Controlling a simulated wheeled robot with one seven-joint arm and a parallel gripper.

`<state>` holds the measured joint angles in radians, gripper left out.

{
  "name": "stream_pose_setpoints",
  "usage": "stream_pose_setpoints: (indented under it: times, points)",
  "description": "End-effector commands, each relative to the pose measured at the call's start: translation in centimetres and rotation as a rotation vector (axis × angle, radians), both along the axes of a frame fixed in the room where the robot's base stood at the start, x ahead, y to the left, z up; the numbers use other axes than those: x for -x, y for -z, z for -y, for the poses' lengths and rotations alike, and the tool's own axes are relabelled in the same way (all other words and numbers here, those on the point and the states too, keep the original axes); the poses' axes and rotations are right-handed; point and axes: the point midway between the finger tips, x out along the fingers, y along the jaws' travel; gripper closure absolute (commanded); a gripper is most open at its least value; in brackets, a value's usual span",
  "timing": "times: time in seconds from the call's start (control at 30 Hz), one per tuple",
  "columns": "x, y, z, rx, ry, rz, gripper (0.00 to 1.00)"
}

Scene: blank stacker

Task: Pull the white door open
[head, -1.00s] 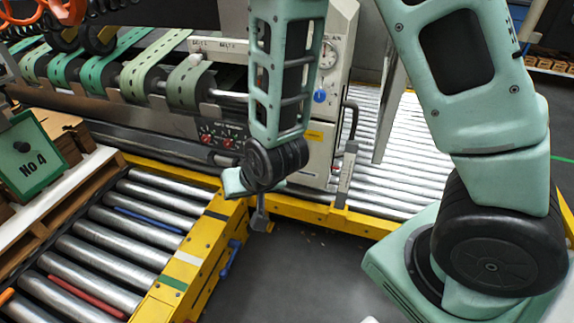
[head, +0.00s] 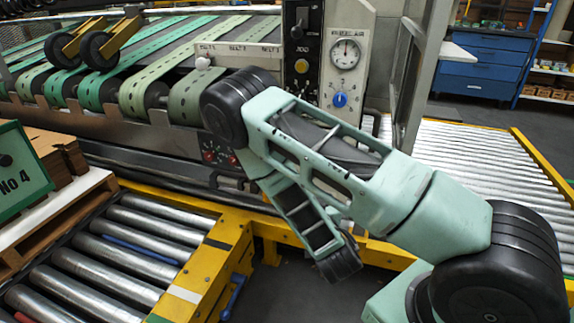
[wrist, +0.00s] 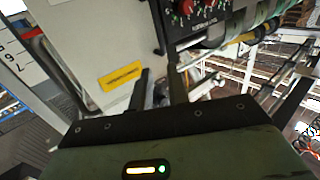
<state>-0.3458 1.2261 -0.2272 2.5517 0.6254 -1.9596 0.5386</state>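In the wrist view a flat white panel (wrist: 85,45) with a yellow label (wrist: 120,77) fills the upper left; it looks like the white door, but I see no clear edge or hinge. In the head view my arm covers most of that part of the machine. My gripper (wrist: 160,78) shows two dark fingers set a little apart, with a pale surface seen between them. I see nothing held. The left finger is beside the panel's lower right part; I cannot tell whether they touch. The gripper is hidden in the head view.
A grey-white control box with a gauge (head: 345,52) and blue knob (head: 340,99) stands behind my arm. Yellow-edged roller conveyors lie left (head: 125,240) and right (head: 450,165). Green belts (head: 150,85) run at the back left. A small patch of dark floor (head: 285,290) shows between.

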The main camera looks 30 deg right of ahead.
Motion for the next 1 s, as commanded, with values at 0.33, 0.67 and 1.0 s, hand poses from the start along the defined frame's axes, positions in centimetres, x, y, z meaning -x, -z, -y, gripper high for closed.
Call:
stream_pose_setpoints:
  times: [0.33, 0.67, 1.0]
  points:
    - [-1.7, 0.2, 0.7, -0.006, 0.005, 0.003, 0.83]
    - [-4.4, 0.1, 1.4, 0.003, -0.002, 0.023, 0.83]
    - [-7.2, 0.1, 2.4, 0.004, -0.003, 0.022, 0.83]
